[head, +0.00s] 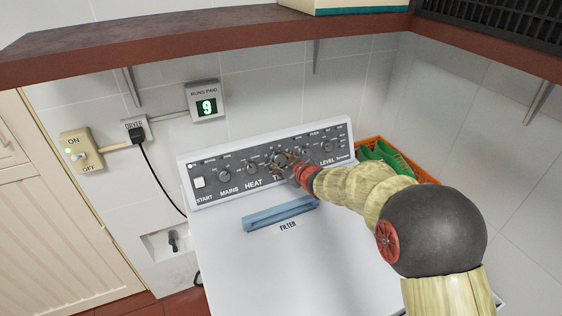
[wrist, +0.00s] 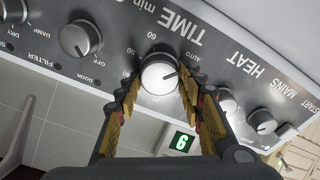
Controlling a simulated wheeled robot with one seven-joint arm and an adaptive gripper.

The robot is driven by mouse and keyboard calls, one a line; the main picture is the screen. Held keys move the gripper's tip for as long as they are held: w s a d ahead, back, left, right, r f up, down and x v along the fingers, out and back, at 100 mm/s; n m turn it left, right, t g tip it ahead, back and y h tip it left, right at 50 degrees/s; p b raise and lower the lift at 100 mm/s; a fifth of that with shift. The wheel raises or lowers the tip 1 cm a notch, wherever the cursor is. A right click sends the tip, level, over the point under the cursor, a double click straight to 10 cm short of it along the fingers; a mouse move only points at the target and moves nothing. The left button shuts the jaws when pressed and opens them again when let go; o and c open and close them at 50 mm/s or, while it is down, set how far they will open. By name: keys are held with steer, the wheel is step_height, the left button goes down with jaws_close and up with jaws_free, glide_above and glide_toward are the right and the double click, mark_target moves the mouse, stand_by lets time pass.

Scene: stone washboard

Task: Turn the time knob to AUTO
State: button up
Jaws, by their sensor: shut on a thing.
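The time knob (wrist: 159,75) is a pale round dial on the dryer's dark control panel (head: 213,166). In the wrist view, which shows the panel upside down, its dark pointer mark points right, a little below the AUTO label. My gripper (wrist: 161,84) has its yellow-lined fingers on either side of this knob, shut on it. In the head view my gripper (head: 284,163) reaches the panel from the right and hides the time knob and most of the TIME label.
A blue filter handle (head: 280,214) lies below the panel. A shelf (head: 220,48) hangs above. The RUNS PAID display (head: 206,106) reads 9.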

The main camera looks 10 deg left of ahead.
steer(key=o, duration=1.2)
steer(key=shift+c, duration=0.2)
steer(key=v, duration=1.2)
steer(key=shift+r, duration=0.15)
